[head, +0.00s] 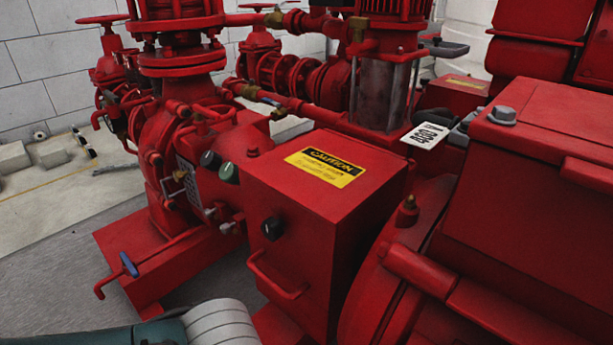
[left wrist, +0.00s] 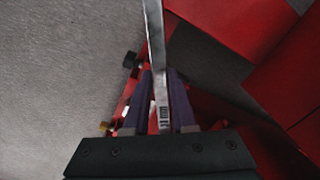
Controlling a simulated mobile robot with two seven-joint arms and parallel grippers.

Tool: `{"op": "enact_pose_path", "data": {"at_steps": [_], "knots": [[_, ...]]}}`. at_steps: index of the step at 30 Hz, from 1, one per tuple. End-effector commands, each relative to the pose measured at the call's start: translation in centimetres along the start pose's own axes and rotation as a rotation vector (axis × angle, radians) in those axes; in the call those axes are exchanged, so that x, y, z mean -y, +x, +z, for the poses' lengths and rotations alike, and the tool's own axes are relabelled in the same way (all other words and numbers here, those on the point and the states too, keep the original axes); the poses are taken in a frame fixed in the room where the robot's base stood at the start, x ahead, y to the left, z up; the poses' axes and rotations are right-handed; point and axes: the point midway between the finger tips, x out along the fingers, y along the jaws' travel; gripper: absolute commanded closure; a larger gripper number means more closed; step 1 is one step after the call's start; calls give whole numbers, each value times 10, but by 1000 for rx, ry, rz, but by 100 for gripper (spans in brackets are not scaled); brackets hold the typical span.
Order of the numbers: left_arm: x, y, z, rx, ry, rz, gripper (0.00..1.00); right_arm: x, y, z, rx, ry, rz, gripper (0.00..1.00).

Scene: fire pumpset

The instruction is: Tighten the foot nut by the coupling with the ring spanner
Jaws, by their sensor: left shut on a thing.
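The spanner (left wrist: 155,35) is a flat grey metal bar in the left wrist view, with a small dark marking near its lower end. My left gripper (left wrist: 160,78) is shut on it, one finger on each side. The bar runs up out of that picture, so its ring end is hidden. In the head view only part of my left arm shows at the bottom left; its gripper and the spanner are out of sight. I cannot make out the foot nut or the coupling for certain in either view. My right gripper is not in view.
A red box with a yellow caution label (head: 325,167) and a front handle (head: 277,277) stands in the middle. Red pump pipework (head: 190,60) is behind it, a large red housing (head: 540,160) at right. Grey floor (head: 50,270) is clear at left.

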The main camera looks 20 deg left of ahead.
Motion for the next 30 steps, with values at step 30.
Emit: {"op": "enact_pose_path", "data": {"at_steps": [30], "knots": [[0,22,0,-1,0,-1,100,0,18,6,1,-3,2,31]]}}
